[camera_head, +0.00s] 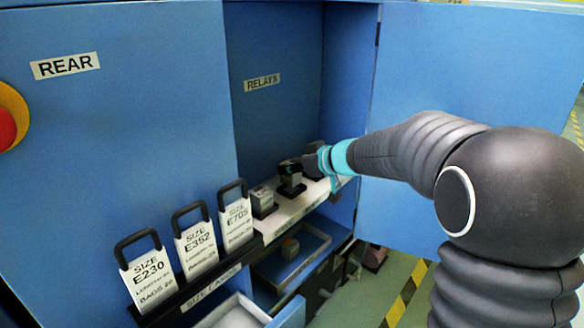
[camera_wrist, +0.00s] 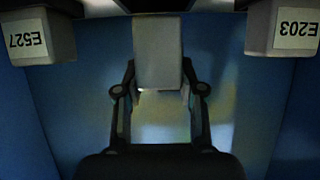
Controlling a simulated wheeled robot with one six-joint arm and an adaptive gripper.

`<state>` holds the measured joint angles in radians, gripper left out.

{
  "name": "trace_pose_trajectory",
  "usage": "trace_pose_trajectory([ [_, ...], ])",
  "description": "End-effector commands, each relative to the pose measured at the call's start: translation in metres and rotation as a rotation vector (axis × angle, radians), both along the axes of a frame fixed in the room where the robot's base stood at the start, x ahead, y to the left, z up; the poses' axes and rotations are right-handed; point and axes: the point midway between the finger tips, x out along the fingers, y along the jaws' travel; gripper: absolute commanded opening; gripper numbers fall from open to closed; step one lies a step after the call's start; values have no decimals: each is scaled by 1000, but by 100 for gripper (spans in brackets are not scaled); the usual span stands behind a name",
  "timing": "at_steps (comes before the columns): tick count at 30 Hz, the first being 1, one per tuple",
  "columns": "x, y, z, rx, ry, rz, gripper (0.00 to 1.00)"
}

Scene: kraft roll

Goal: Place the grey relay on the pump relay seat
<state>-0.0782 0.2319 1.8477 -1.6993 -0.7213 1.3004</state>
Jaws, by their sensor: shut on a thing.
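My gripper (camera_wrist: 158,92) is shut on a plain light grey block (camera_wrist: 158,50), which I take to be the grey relay. In the head view my gripper (camera_head: 291,167) is at the middle of the relay shelf (camera_head: 290,213), over a dark seat-like piece (camera_head: 291,189). The held block is mostly hidden there. I cannot tell whether it touches a seat. No pump label is readable. In the wrist view, relays marked E527 (camera_wrist: 42,35) and E203 (camera_wrist: 283,28) stand apart from the fingers, one on each side.
A grey-topped relay (camera_head: 263,199) stands left of my gripper. Size cards (camera_head: 193,247) with black handles stand at the left. The open blue door (camera_head: 470,70) is behind my arm.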

Motion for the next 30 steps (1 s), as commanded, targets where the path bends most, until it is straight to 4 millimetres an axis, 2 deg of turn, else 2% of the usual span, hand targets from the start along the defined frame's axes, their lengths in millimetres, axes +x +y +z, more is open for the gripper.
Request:
trace_pose_trajectory([
  [18, 0, 0, -12, 0, 0, 0, 1],
  [19, 0, 0, -12, 0, 0, 0, 41],
  [21, 0, 0, -12, -1, -1, 0, 59],
  [22, 0, 0, -12, -1, -1, 0, 64],
  [30, 0, 0, -12, 0, -2, 0, 64],
])
